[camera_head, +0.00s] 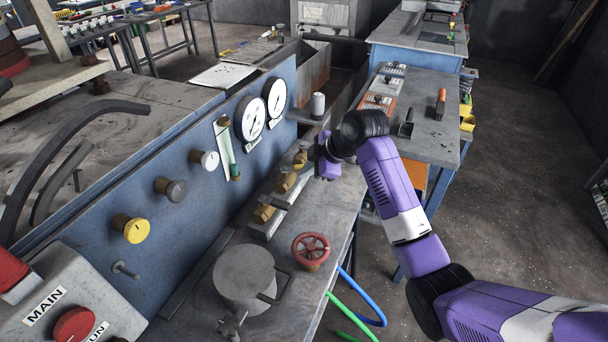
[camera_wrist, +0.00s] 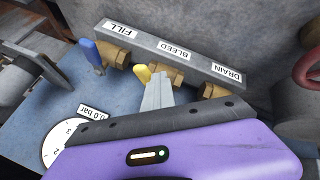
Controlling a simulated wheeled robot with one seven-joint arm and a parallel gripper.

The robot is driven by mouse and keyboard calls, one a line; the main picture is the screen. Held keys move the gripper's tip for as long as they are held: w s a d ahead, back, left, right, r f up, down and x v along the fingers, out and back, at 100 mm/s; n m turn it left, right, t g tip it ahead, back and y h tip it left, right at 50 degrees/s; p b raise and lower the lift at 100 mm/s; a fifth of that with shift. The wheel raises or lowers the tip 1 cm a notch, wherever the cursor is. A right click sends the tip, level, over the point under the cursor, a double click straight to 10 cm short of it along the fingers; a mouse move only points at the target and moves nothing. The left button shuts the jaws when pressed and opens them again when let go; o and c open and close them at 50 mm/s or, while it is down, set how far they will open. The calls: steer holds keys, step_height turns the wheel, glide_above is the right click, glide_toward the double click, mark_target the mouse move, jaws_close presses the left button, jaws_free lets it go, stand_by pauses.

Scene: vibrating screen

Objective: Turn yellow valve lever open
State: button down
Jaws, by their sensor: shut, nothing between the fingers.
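In the wrist view a small yellow valve lever (camera_wrist: 143,74) sits at the brass valve under the BLEED label (camera_wrist: 175,50). My gripper (camera_wrist: 157,86) is shut and empty, with its fingertips right beside the lever; I cannot tell whether they touch it. A blue lever (camera_wrist: 93,53) is at the valve under the FILL label (camera_wrist: 122,30). The brass valve (camera_wrist: 216,90) under the DRAIN label is partly hidden by my gripper.
A blue panel (camera_head: 90,190) with gauges (camera_head: 250,118) and a yellow knob (camera_head: 132,229) stands left of the valves. A red handwheel (camera_head: 311,250) and a grey cylinder (camera_head: 243,275) are nearer on the bench. A side bench (camera_head: 425,105) stands to the right.

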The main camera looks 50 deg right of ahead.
steer(key=shift+w+d+n+g+y+b, duration=0.3)
steer(key=shift+w+d+n+y+b, duration=0.8)
steer(key=shift+w+d+n+b, duration=0.8)
steer(key=shift+w+d+r, duration=0.15)
steer(key=shift+w, duration=0.3)
